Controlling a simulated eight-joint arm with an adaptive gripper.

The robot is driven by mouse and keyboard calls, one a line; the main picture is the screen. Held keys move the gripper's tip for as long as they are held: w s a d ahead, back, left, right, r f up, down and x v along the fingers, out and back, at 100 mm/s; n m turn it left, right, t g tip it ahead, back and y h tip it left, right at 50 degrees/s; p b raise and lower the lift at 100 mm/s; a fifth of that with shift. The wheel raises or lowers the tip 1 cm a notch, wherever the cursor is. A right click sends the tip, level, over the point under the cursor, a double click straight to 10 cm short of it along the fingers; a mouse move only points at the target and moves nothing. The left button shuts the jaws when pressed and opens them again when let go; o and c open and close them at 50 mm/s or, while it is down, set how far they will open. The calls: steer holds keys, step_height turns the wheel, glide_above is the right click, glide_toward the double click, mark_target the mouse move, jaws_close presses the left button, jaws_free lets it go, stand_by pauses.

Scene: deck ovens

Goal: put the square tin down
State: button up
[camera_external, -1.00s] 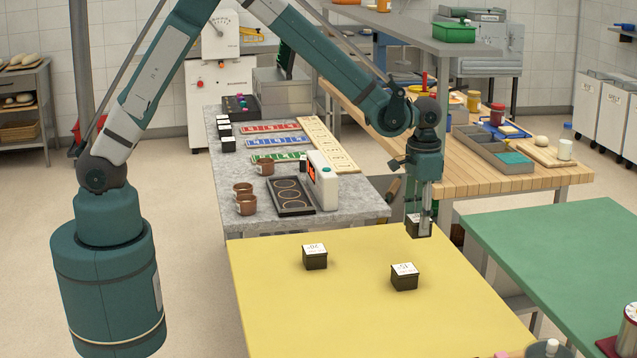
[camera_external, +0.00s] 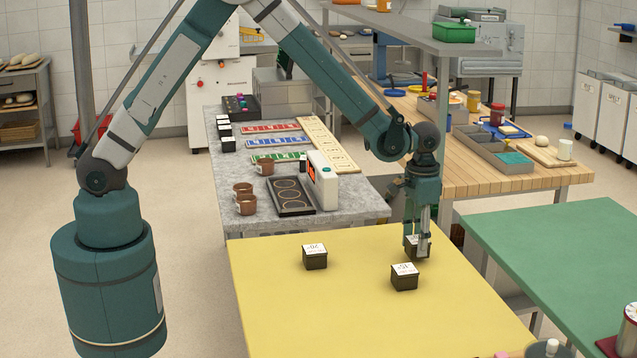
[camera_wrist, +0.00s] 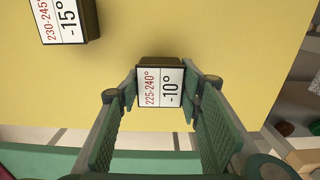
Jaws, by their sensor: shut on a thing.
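My gripper (camera_external: 418,238) is shut on a dark square tin (camera_external: 410,250) with a white top label. In the wrist view the tin (camera_wrist: 160,97) lies between the fingers (camera_wrist: 160,90), its label reading 225-240° and -10°. It is upright near the yellow table's (camera_external: 330,310) back right corner, at or just above the surface; I cannot tell if it touches. A second tin (camera_external: 404,278) stands in front of it, and a third (camera_external: 315,258) stands to the left. A tin labelled -15° (camera_wrist: 88,22) shows at the top left of the wrist view.
The yellow table is clear in front of and between the tins. A green table (camera_external: 560,250) is to the right. Behind are a grey counter (camera_external: 345,205) with brown cups and a scale (camera_external: 322,180), and a wooden bench (camera_external: 465,180).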

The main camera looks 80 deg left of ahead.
steer(key=shift+f, duration=0.6)
steer(key=shift+f, duration=0.15)
steer(key=o, duration=1)
steer(key=shift+r, duration=0.2)
step_height(320, 180, up, 12)
steer(key=shift+p, duration=0.4)
